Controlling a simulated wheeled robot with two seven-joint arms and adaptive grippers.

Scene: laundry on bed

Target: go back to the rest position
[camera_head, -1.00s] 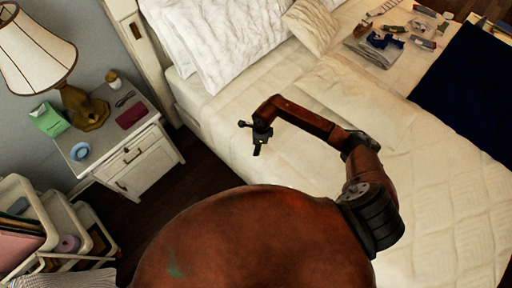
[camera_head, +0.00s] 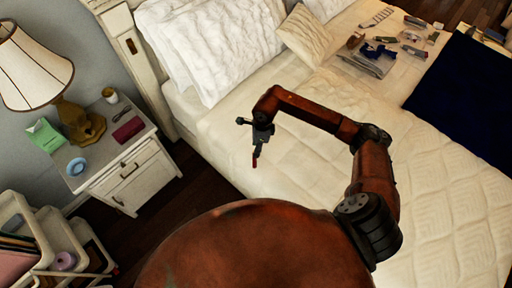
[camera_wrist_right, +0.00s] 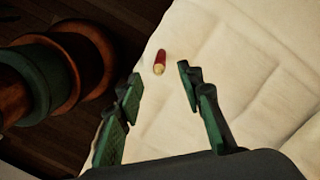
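My right gripper (camera_head: 259,146) hangs over the near edge of the bed (camera_head: 450,215), its arm coming in from the right in the head view. In the right wrist view the right gripper (camera_wrist_right: 160,84) is open, its two green-padded fingers apart. A small red cylinder with a yellowish end (camera_wrist_right: 160,62) shows just beyond the fingertips, against the cream bedding, touching neither finger. In the head view a small red thing (camera_head: 255,161) shows right below the gripper. I cannot tell its exact height. My left gripper is not in view.
A white nightstand (camera_head: 128,184) with a lamp (camera_head: 84,124), a blue ring (camera_head: 76,167) and a dark red item (camera_head: 128,129) stands left. A white cart (camera_head: 52,232) is at lower left. Small items (camera_head: 376,50) and a dark blue cloth (camera_head: 465,85) lie on the bed's far part.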

